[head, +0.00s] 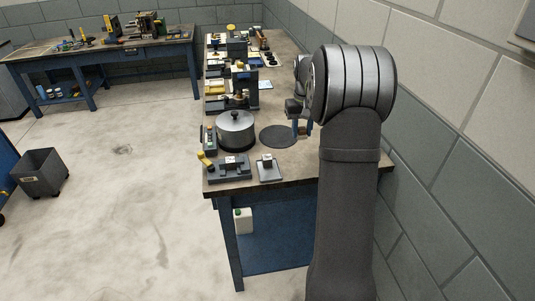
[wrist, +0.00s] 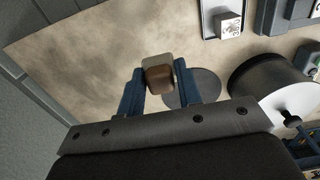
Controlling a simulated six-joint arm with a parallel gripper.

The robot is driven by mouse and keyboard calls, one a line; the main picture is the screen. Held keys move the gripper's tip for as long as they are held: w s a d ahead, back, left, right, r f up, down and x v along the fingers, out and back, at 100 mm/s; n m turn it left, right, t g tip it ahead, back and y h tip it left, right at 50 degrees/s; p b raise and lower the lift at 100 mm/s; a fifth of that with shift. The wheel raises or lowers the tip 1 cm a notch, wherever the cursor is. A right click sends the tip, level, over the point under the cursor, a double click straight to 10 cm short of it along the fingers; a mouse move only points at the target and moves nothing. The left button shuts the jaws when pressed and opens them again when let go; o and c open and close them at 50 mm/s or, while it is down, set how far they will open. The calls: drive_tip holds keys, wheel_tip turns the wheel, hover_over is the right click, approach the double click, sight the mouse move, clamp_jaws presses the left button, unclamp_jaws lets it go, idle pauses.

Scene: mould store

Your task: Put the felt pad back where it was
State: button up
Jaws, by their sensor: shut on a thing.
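My gripper (wrist: 159,71) is shut on a small block with a brown face and a pale grey-beige part, which looks like the felt pad (wrist: 159,79). The block sits between the two blue fingers. In the head view my gripper (head: 302,127) is over the right side of the bench, beside a flat dark round disc (head: 278,136); the block is too small to make out there. The disc also shows in the wrist view (wrist: 205,86), partly behind the right finger. I cannot tell how high the block is above the bench.
A lidded metal pot (head: 236,130) stands left of the disc. A grey fixture (head: 229,169) and a small plate with a block (head: 268,170) are at the near end. Several tools crowd the far bench. Bare bench top (wrist: 85,60) shows left of the block in the wrist view. A wall runs along the right.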

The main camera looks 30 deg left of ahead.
drive_tip(key=a+f, duration=0.2)
drive_tip(key=a, duration=0.2)
drive_tip(key=s+a+f, duration=0.1)
drive_tip(key=a+f, duration=0.1)
drive_tip(key=a, duration=0.1)
drive_tip(key=s+a+f, duration=0.1)
drive_tip(key=a+f, duration=0.1)
drive_tip(key=a, duration=0.2)
drive_tip(key=shift+s+a+f, duration=0.15)
drive_tip(key=shift+a+f, duration=0.15)
drive_tip(key=shift+f, duration=0.1)
drive_tip(key=shift+a+f, duration=0.1)
drive_tip(key=shift+f, duration=1.95)
drive_tip(key=shift+f, duration=0.15)
drive_tip(key=o, duration=0.9)
drive_tip(key=shift+o, duration=0.2)
wheel_tip(320, 180, up, 12)
